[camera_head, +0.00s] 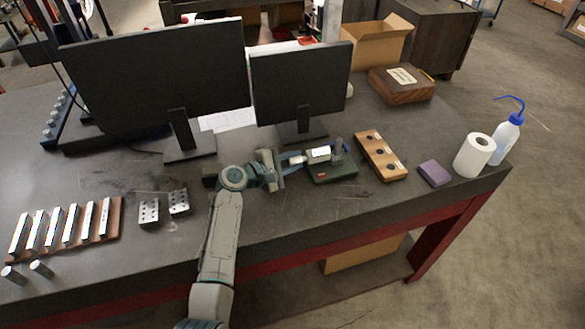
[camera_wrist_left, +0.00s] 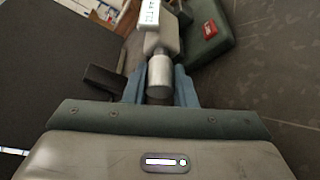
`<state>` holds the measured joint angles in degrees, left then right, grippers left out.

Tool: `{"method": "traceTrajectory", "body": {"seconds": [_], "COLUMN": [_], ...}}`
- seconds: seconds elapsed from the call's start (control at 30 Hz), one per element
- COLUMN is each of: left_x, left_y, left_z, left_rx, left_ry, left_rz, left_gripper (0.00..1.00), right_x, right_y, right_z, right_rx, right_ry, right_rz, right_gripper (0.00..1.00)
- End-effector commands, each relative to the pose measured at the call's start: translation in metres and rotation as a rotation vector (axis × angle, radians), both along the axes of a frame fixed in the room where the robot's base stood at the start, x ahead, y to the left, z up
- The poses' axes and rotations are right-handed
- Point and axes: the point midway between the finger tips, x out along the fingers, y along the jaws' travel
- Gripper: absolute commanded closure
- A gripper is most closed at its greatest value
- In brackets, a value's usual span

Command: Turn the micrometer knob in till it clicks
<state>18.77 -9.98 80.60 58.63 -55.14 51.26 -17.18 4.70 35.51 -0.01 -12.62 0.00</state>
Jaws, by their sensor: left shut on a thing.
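The micrometer (camera_head: 318,154) lies level in a stand with a dark green base (camera_head: 335,174), on the table in front of the right monitor. In the left wrist view the micrometer body (camera_wrist_left: 150,16) has a pale printed face and ends in a silver cylindrical knob (camera_wrist_left: 160,70). My left gripper (camera_head: 292,158) comes at the knob from the left. In the left wrist view its blue-grey fingers (camera_wrist_left: 159,88) are shut on the knob, one on each side. The knob's near end is partly hidden between the fingers. My right gripper is not in view.
Two monitors (camera_head: 160,75) (camera_head: 300,85) stand behind the stand. A wooden block with dark round inserts (camera_head: 381,155), a purple block (camera_head: 434,173), a paper roll (camera_head: 474,155) and a wash bottle (camera_head: 507,140) are to the right. Metal blocks (camera_head: 149,213) and a slotted rack (camera_head: 65,224) lie left.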

Motion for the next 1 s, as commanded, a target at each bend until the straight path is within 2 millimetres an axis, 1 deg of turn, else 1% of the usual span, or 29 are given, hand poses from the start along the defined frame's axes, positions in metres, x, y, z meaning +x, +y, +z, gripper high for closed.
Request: {"method": "traceTrajectory", "body": {"seconds": [0.03, 0.1, 0.5, 0.53, 0.63, 0.9, 1.0], "left_x": [-0.0005, -0.0004, -0.0008, -0.0007, -0.0007, -0.0007, -0.0034], "left_y": [-0.0004, -0.0003, -0.0001, 0.0, 0.0, 0.0004, 0.0043], "left_z": [-0.0057, -0.0043, -0.0005, -0.0005, -0.0005, -0.0004, -0.001], "left_rx": [0.007, 0.017, 0.028, 0.028, 0.028, 0.028, 0.029], "left_ry": [-0.026, -0.055, -0.084, -0.084, -0.084, -0.084, -0.085], "left_rz": [0.0, 0.0, 0.0, 0.0, 0.0, 0.0, 0.001], "left_gripper": [0.99, 0.99, 0.99, 0.74, 0.54, 0.54, 0.54], "right_x": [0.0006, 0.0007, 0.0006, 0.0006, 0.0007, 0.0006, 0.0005], "right_y": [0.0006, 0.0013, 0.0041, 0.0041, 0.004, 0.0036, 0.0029], "right_z": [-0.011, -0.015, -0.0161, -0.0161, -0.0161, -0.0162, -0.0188], "right_rx": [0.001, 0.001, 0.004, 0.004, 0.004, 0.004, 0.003], "right_ry": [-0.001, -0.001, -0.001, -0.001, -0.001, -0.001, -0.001], "right_rz": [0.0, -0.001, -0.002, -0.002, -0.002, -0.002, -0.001], "right_gripper": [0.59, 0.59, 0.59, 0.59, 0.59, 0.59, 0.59]}}
